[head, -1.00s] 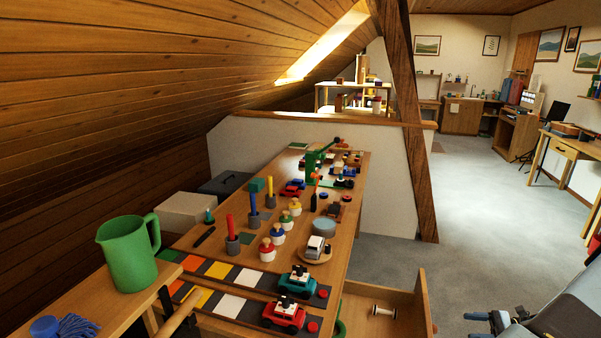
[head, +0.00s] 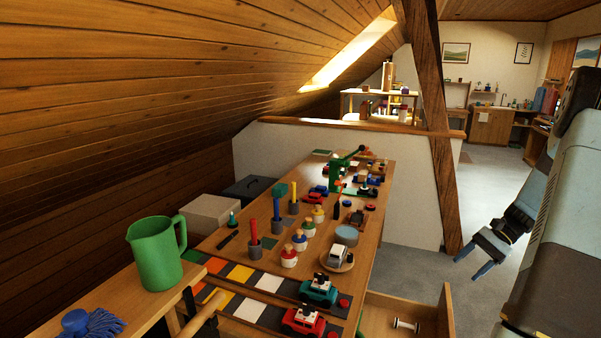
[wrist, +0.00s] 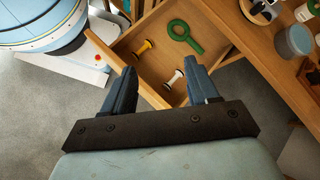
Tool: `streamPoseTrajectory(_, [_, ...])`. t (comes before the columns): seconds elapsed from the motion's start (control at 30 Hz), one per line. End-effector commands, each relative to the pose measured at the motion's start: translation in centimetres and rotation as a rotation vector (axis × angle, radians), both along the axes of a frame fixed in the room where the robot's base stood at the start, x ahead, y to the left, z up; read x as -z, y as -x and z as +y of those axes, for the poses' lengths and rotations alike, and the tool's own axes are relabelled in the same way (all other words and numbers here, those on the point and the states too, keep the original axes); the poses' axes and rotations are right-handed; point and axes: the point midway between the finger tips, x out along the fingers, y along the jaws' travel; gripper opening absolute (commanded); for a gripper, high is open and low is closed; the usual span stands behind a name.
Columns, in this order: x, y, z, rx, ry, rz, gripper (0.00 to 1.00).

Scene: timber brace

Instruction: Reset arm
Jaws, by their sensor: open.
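My gripper (head: 478,268) is at the right of the head view, raised over the grey floor to the right of the long table. Its two blue-grey fingers are apart with nothing between them. In the wrist view my gripper (wrist: 163,88) points down toward an open wooden drawer (wrist: 150,48). The fingers touch none of these as far as I can see.
The long table (head: 385,215) carries toy cars, pegs and a green crane (head: 338,172). A green pitcher (head: 157,254) stands on the near bench. A slanted timber brace (head: 437,130) rises beside the low white wall (head: 412,195). The floor (head: 415,272) is open to the right.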

Motion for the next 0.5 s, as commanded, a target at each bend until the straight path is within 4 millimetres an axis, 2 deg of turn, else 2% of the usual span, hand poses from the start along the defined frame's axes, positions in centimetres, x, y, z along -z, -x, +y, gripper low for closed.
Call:
streamPoseTrajectory(0.03, [-1.5, -0.1, 1.1, -0.029, 0.035, -0.014, 0.59])
streamPoseTrajectory(0.1, [-3.1, -0.2, 2.4, -0.065, 0.079, -0.031, 0.59])
streamPoseTrajectory(0.5, [-11.7, 1.2, 9.9, -0.256, 0.316, -0.156, 0.59])
